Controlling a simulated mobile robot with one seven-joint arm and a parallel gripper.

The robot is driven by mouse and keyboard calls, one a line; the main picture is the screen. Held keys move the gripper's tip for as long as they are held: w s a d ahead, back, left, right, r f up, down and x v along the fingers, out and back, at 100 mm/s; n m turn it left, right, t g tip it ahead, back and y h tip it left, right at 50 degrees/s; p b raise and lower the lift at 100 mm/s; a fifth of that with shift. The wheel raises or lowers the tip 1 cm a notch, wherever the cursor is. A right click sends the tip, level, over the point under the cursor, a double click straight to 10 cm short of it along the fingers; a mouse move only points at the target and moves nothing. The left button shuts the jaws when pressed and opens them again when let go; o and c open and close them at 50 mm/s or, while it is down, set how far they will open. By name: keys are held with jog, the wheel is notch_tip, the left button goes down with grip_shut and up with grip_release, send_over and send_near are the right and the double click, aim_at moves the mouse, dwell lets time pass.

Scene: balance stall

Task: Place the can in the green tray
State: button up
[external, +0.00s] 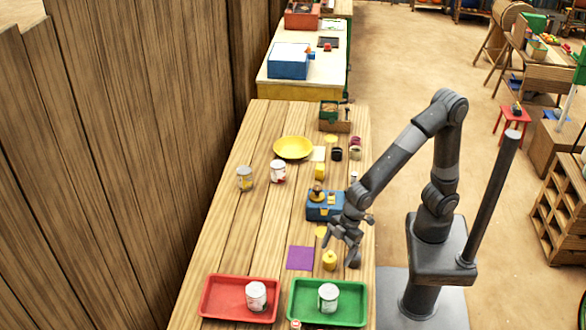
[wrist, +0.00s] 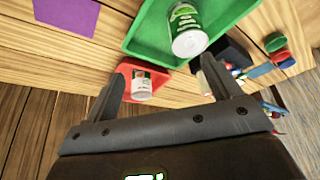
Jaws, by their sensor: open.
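A white can with a label (external: 328,297) stands in the green tray (external: 362,306) at the front right of the table. In the wrist view this can (wrist: 188,33) sits in the green tray (wrist: 135,42). Another white can (external: 256,296) stands in the red tray (external: 210,299) to the left, and it also shows in the wrist view (wrist: 141,86). My gripper (external: 342,250) is open and empty, above the table behind the green tray. In the wrist view its fingers (wrist: 161,68) are spread apart with nothing gripped; both cans lie beyond them.
A purple square (external: 300,258) and a yellow weight-like object (external: 329,260) lie near my gripper. A blue box-like device (external: 322,207) stands behind. Two more cans (external: 278,171) (external: 244,178) and a yellow bowl (external: 293,148) are farther back. The table's left middle is clear.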

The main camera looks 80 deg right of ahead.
jog(key=s+d+r+m+t+h, duration=0.15)
jog(key=d+r, duration=0.25)
jog(key=d, duration=0.4)
jog(key=s+d+r+m, duration=0.2)
jog(key=d+r+m, duration=0.15)
jog(key=d, duration=0.45)
jog(key=s+d+r+m+h, duration=0.1)
jog(key=s+d+r+m, duration=0.1)
jog(key=s+d, duration=0.3)
jog(key=s+d+r+m, duration=0.1)
jog(key=s+d+m, duration=0.1)
jog(key=s+d, duration=0.4)
jog(key=d+t, duration=0.1)
jog(key=d, duration=0.2)
jog(key=shift+r+m+h, duration=0.3)
jog(key=shift+r+h, duration=0.05)
jog(key=shift+d, duration=0.1)
